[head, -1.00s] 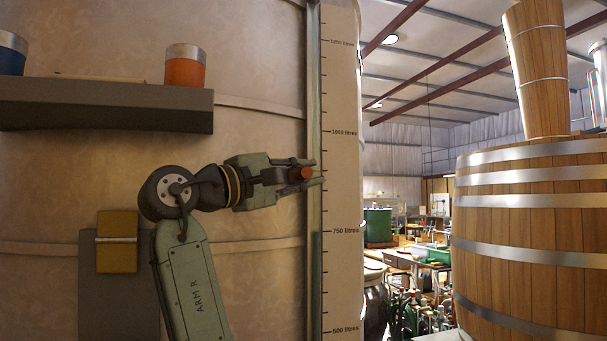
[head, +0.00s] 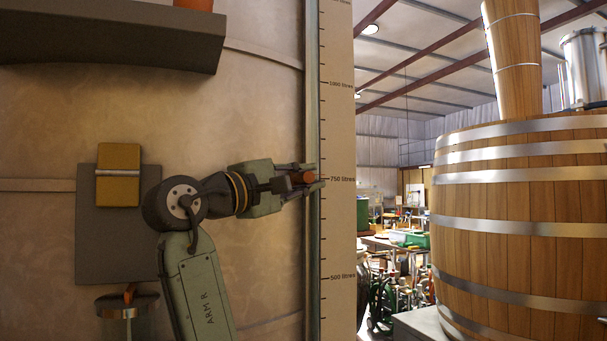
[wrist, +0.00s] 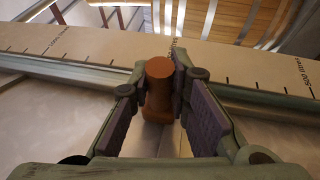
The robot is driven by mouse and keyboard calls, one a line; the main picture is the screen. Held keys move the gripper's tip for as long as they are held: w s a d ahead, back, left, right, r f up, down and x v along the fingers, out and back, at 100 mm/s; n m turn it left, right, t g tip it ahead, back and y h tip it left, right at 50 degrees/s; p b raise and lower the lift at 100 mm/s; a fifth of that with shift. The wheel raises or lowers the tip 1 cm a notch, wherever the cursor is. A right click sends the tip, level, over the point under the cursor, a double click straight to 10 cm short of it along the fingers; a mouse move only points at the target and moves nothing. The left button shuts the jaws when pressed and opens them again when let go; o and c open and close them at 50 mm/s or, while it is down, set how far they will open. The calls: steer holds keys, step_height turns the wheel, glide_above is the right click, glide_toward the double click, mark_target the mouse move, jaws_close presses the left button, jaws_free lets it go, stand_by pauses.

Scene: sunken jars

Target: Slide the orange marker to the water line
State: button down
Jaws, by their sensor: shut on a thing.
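The orange marker (head: 302,177) is a short round orange-brown knob at the upright rail (head: 313,240) beside the scale strip (head: 338,230). It stands about level with the 750 litres mark. My gripper (head: 306,178) reaches in from the left and is shut on the marker. In the wrist view the marker (wrist: 159,82) sits between the two dark finger pads of my gripper (wrist: 160,95), with the scale strip (wrist: 240,72) running behind it. I cannot make out a water line in either view.
A dark shelf (head: 110,35) juts from the tank wall (head: 240,110) at upper left. A grey panel with a yellow block (head: 118,175) is on the wall left of my arm, above a round fitting (head: 127,304). A wooden barrel (head: 520,220) stands at right.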

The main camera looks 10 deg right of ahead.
steer(key=c, duration=1.5)
jaws_free()
steer(key=v, duration=1.2)
